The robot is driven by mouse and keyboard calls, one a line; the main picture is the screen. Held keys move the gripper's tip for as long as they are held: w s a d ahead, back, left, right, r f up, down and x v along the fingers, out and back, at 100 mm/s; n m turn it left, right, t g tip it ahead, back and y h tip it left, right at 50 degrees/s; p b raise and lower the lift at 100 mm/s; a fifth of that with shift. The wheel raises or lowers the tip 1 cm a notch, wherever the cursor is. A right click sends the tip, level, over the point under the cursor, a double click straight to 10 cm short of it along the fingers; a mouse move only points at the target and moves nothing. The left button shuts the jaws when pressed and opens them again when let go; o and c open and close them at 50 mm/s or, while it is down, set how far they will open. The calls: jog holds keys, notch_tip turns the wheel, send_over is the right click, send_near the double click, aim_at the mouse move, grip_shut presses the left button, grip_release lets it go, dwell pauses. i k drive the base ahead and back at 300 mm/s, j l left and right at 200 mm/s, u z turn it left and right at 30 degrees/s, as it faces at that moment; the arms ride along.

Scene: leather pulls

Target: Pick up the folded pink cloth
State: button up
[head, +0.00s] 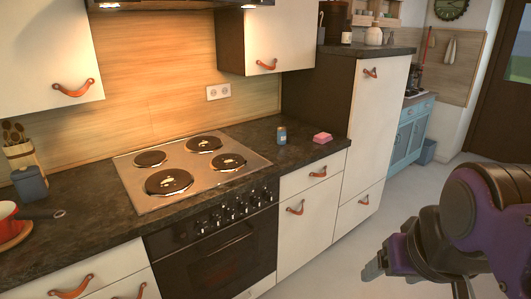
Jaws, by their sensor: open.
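The folded pink cloth (322,138) is a small pink block shape lying on the dark countertop, right of the stove and close to the tall cabinet. My gripper (377,272) is at the lower right of the head view, in front of the counter and well apart from the cloth. It is open, and I see nothing held in it. Its fingertips are small in view and partly hidden by my purple and black wrist.
A small blue can (281,135) stands just left of the cloth. The stove (190,172) with its burners lies further left. The tall cabinet (372,120) rises at the counter's right end. A red pan (10,218) sits far left. Open floor (325,270) lies before the counter.

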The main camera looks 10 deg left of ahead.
aim_at(323, 138)
jog(key=i+u, duration=0.1)
jog(key=u, duration=0.45)
jog(key=i+l+u, duration=0.55)
jog(key=l, duration=0.15)
jog(key=i+l+u, duration=0.1)
jog(key=l, duration=0.25)
jog(key=i+l+u, duration=0.1)
jog(key=l, duration=0.3)
jog(key=i+l+u, duration=0.1)
jog(key=i+l, duration=0.15)
jog(key=l, duration=0.15)
jog(key=i+l, duration=0.1)
jog(key=l, duration=0.3)
jog(key=i+l, duration=0.1)
jog(key=l, duration=0.25)
jog(key=i+l, duration=0.15)
jog(key=l, duration=0.2)
jog(key=i+l, duration=0.1)
jog(key=l, duration=0.25)
jog(key=i+l, duration=0.15)
jog(key=l, duration=0.2)
jog(key=i+l+u, duration=0.1)
jog(key=l, duration=0.25)
